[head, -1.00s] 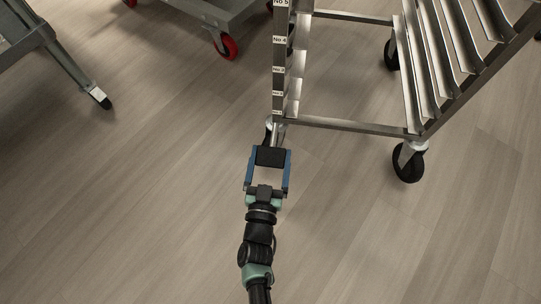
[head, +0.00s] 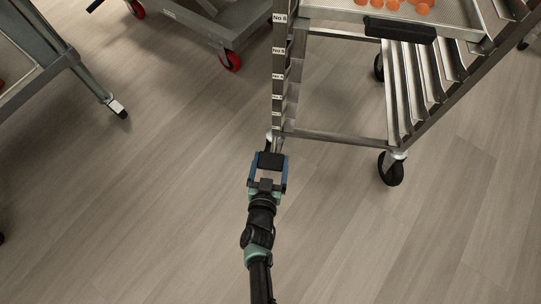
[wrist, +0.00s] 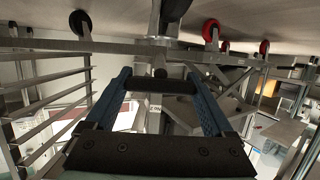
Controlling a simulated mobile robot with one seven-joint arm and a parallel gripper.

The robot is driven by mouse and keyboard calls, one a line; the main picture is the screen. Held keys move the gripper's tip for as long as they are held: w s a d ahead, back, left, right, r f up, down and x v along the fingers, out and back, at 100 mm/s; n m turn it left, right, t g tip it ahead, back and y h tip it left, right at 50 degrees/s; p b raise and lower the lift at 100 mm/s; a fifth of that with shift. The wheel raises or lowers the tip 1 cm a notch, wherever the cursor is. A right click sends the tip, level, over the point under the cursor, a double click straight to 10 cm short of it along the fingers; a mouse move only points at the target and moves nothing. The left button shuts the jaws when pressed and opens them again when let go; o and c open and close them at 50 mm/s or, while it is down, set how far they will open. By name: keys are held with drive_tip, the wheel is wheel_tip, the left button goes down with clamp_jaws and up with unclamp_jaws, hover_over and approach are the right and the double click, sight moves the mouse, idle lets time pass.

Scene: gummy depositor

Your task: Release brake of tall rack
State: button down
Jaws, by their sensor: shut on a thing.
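The tall rack (head: 340,138) is a metal frame with numbered labels down its left post (head: 279,75).
A tray of orange pieces (head: 445,14) with a black handle (head: 400,30) sits in the rack. The rack's near right caster (head: 391,169) stands on the floor. A grey cart with red wheels (head: 230,61) is behind, and a metal frame (head: 75,75) at left. The near floor is clear.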

drive_tip(key=r+g+p, duration=0.1)
drive_tip(key=p, duration=0.2)
drive_tip(key=shift+w+r+p, duration=0.15)
drive_tip(key=shift+r+p, duration=0.05)
drive_tip(key=shift+p, duration=0.1)
drive_tip(key=shift+g+p, duration=0.3)
drive_tip(key=shift+p, duration=0.25)
drive_tip(key=shift+f, duration=0.1)
unclamp_jaws()
